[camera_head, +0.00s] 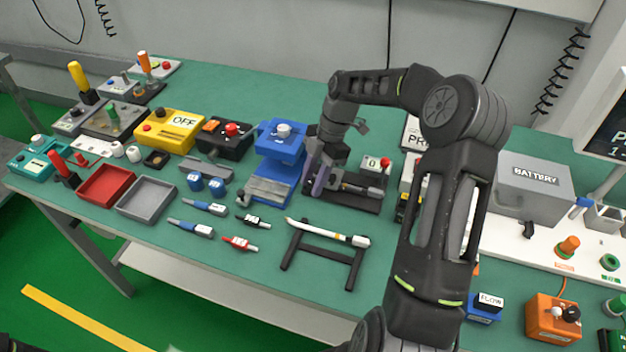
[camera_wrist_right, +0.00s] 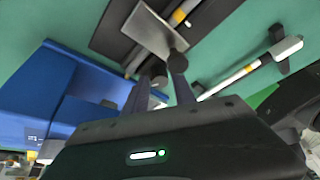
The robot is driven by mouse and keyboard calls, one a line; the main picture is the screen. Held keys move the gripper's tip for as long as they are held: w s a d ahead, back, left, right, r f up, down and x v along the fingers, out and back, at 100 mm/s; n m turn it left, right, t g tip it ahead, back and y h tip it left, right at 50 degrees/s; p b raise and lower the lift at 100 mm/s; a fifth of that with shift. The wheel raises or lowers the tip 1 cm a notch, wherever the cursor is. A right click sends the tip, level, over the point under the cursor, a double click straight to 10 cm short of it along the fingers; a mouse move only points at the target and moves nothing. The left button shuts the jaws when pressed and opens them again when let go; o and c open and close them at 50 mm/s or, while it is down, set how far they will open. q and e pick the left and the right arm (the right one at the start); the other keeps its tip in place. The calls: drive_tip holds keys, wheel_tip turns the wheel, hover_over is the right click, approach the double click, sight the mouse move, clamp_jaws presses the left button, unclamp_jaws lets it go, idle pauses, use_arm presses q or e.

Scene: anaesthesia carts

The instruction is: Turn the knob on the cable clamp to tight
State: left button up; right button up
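What looks like the cable clamp is a black base (camera_head: 358,200) near the middle of the table. In the right wrist view it shows as a dark base (camera_wrist_right: 112,28) with a grey metal plate (camera_wrist_right: 150,30) and a dark round part, perhaps the knob (camera_wrist_right: 178,44), at the plate's end. My right gripper (camera_head: 316,186) points down at the base's left side and hides part of it. In the wrist view its fingers (camera_wrist_right: 166,70) stand apart with the tips close to the dark round part; I see nothing held. Any tight marking cannot be read. My left gripper is not visible.
A blue stand (camera_head: 275,160) with a grey knob is close on the gripper's left. A white rod lies on a black rack (camera_head: 318,256) in front. A box with a red button (camera_head: 377,167) is behind right.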

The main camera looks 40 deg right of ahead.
drive_tip(key=shift+o, duration=1)
